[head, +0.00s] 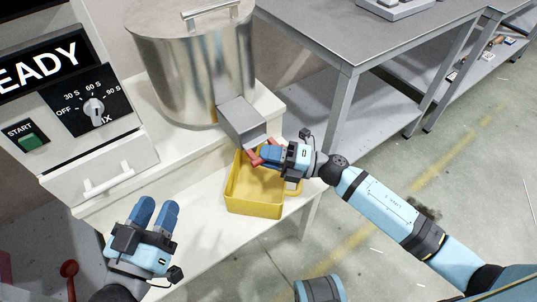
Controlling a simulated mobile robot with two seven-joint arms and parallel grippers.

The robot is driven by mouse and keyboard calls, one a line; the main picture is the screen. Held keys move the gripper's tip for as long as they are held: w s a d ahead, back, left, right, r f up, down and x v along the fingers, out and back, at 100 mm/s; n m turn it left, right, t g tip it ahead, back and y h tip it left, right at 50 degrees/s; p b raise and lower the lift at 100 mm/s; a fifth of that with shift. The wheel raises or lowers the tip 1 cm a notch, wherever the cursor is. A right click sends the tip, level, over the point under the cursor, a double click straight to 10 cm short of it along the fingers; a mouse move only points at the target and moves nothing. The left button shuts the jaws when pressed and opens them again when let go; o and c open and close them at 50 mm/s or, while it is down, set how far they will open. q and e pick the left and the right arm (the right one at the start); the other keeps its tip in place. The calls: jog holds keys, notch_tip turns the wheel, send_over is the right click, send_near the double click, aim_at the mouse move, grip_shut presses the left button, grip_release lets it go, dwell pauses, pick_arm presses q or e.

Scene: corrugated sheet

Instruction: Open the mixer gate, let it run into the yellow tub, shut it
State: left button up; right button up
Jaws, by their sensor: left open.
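The steel mixer drum (190,65) stands on the white bench, with a grey box-shaped spout (242,122) low on its right side. A red gate handle (256,159) shows at the spout's lower end. My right gripper (268,155) is at this handle and partly covers it; I cannot tell whether its fingers are closed on it. The yellow tub (254,207) sits below the spout, partly hidden by my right gripper. The part of its floor that shows looks bare. My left gripper (155,210) is open and empty at the lower left, apart from the tub.
The control panel with a dial (94,108), a green start button (30,142) and a display reading "EADY" is at the left. A white drawer (105,170) is below it. A grey metal table (345,35) stands behind my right arm. Open floor lies at the right.

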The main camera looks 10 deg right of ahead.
grip_shut()
pick_arm(q)
jog(key=f+p, duration=0.1)
jog(key=a+f+g+y+p, duration=0.1)
jog(key=f, duration=0.1)
jog(key=shift+s+a+f, duration=0.1)
jog(key=shift+a+f, duration=0.1)
jog(key=shift+f, duration=0.05)
pick_arm(e)
jog(key=s, duration=0.1)
jog(key=s+d, duration=0.1)
jog(key=s, duration=0.1)
jog(key=s+d, duration=0.1)
jog(key=shift+s, duration=0.4)
jog(key=shift+o, duration=2.3)
grip_release()
